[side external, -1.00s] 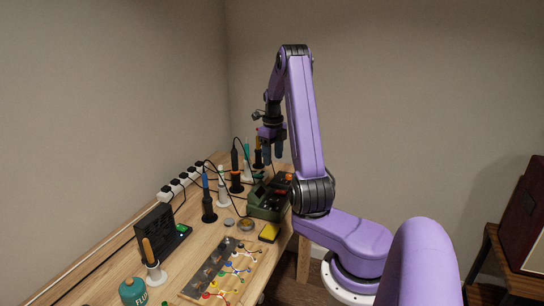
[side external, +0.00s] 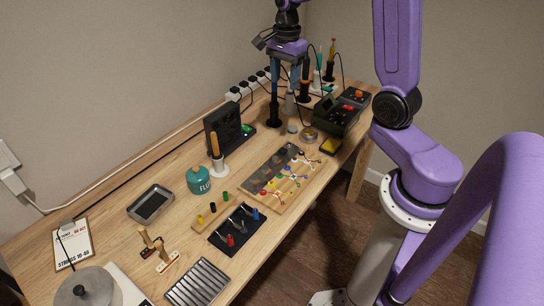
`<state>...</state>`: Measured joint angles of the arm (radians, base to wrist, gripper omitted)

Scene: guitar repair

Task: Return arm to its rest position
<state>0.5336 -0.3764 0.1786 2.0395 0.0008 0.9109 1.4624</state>
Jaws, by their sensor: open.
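My purple arm rises at the right of the side external view, and its upper part runs out of the top of the frame. My gripper (side external: 285,78) hangs at the top centre, pointing down with its blue fingers apart. It looks empty. It overlaps in the picture with the upright tools in stands on the bench; the height between them is hard to judge. A black tool stand (side external: 274,121) shows just below the fingers.
Floor shows to the right.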

